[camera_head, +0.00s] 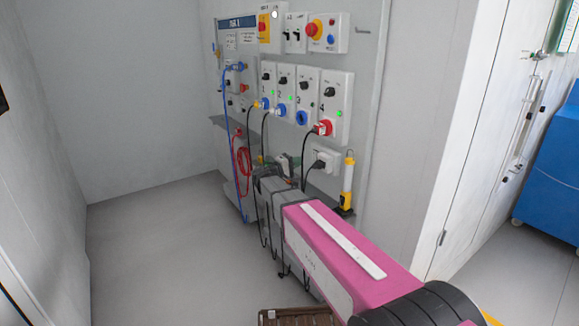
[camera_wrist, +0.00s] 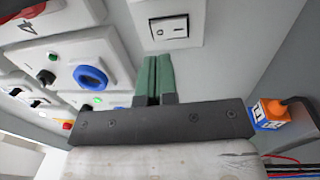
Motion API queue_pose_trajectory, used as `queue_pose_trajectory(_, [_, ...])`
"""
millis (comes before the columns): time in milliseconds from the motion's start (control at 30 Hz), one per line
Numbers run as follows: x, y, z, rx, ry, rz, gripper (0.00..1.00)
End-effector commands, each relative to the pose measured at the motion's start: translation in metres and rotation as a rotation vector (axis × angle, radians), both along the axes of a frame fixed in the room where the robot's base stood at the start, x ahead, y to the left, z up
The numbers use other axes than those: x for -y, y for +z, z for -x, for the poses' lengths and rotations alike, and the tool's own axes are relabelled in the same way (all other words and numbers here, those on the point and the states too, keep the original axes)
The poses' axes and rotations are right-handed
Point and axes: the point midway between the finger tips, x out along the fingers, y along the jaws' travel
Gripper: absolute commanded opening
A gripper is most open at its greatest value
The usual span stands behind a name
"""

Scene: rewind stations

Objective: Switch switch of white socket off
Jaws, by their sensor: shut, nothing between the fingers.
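The white socket (camera_head: 323,160) sits low on the grey wall panel, below the numbered units, with a black plug in it. In the wrist view, the white socket plate (camera_wrist: 195,30) is at the top centre. Its white rocker switch (camera_wrist: 169,27) has a dark frame and 0 and 1 marks. Which side is pressed in is not clear. My gripper (camera_wrist: 158,60) is shut and empty. Its green fingertips lie just below the switch in the picture; I cannot tell whether they touch the plate. In the head view, my gripper (camera_head: 285,163) is left of the socket, partly hidden by my arm.
Several numbered units with black knobs (camera_head: 331,91) line the panel above. A red plug (camera_head: 323,128) and hanging dark cables (camera_head: 308,150) are close by. A yellow-and-white lamp (camera_head: 347,180) hangs right of the socket. The floor at left is clear.

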Motion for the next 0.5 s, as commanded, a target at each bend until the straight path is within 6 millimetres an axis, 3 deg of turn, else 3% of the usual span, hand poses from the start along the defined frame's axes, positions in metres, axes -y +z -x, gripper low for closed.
queue_pose_trajectory(233, [0.037, 0.005, -0.022, 0.000, -0.002, 0.000, 0.00])
queue_pose_trajectory(500, [0.055, 0.008, -0.032, 0.000, -0.001, 0.000, 0.00])
